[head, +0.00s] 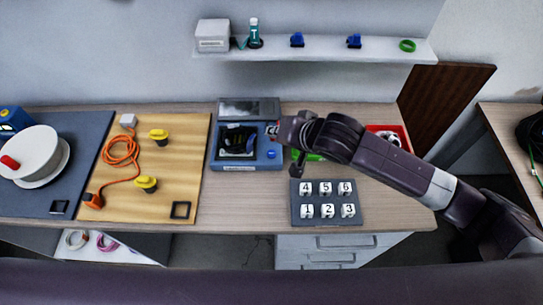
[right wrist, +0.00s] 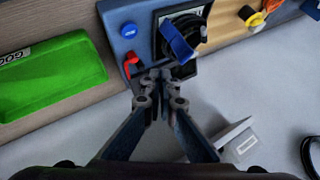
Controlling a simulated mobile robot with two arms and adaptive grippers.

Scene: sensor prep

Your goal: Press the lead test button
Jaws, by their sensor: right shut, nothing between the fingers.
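A blue tester case (head: 217,156) with its lid open stands at the back middle of the bench, with a dark coiled lead (head: 236,139) inside. A round blue button (head: 271,154) sits on its front right; it also shows in the right wrist view (right wrist: 128,30). A red part (right wrist: 131,65) is beside the button on the case. My right gripper (head: 298,166) is shut and empty, just right of the case. In the right wrist view its fingertips (right wrist: 155,78) lie over the case's edge, apart from the button in the picture. My left gripper is not in view.
A green tray (right wrist: 55,82), partly behind my right arm in the head view, lies beside the case. A red bin (head: 402,131) is farther right. A numbered grey block tray (head: 330,220) is in front. A wooden board (head: 178,205) with an orange cable lies left. A shelf (head: 330,50) hangs above.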

